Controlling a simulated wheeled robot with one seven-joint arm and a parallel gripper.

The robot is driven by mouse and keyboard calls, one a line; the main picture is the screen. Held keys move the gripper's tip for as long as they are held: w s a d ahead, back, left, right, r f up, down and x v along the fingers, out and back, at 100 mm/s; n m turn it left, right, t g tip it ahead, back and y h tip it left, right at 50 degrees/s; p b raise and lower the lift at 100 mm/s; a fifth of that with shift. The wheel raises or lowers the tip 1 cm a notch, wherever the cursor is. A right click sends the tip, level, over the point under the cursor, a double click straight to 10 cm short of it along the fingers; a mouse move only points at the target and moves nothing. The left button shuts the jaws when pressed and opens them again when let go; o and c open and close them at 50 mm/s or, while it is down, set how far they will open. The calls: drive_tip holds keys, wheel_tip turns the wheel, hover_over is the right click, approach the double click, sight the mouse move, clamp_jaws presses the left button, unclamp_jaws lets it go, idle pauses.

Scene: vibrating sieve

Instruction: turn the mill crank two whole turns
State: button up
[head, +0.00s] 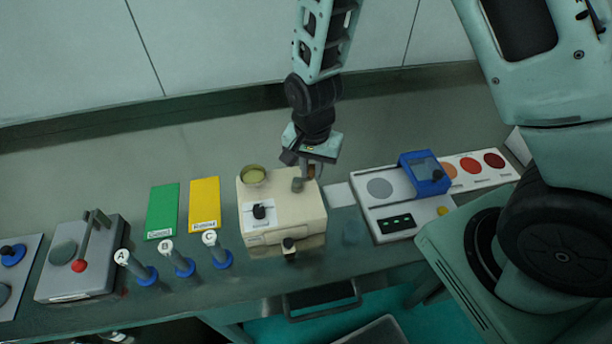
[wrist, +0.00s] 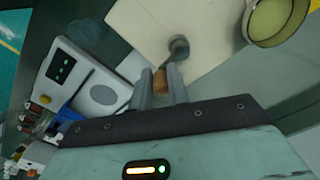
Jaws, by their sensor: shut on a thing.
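The mill (head: 260,222) is a cream box on the bench with a round hopper (head: 253,176) on top, a black knob (head: 260,211) on a white label and a dark spout (head: 289,246) at the front. The hopper holds yellowish stuff in the wrist view (wrist: 277,18). The grey crank hub (head: 297,185) stands on the mill top. My gripper (head: 311,173) is at the mill's back right, shut on the crank's brown handle. In the wrist view the handle (wrist: 160,81) sits between the fingers, with the hub (wrist: 178,46) just beyond.
Green (head: 162,210) and yellow (head: 205,204) panels and several blue-based posts lie left of the mill. A grey lever box (head: 80,275) stands further left. Right are a white device (head: 385,215) with a blue-framed cover (head: 424,172) and a colour-dot card (head: 475,170).

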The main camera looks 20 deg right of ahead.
drive_tip(key=shift+s+d, duration=0.1)
drive_tip(key=shift+s, duration=0.25)
drive_tip(key=shift+s, duration=0.1)
drive_tip(key=shift+s+a+f, duration=0.15)
drive_tip(key=shift+s+a, duration=0.2)
drive_tip(key=shift+s, duration=0.4)
drive_tip(key=shift+s, duration=0.1)
drive_tip(key=shift+s+a, duration=0.45)
drive_tip(key=shift+a, duration=0.2)
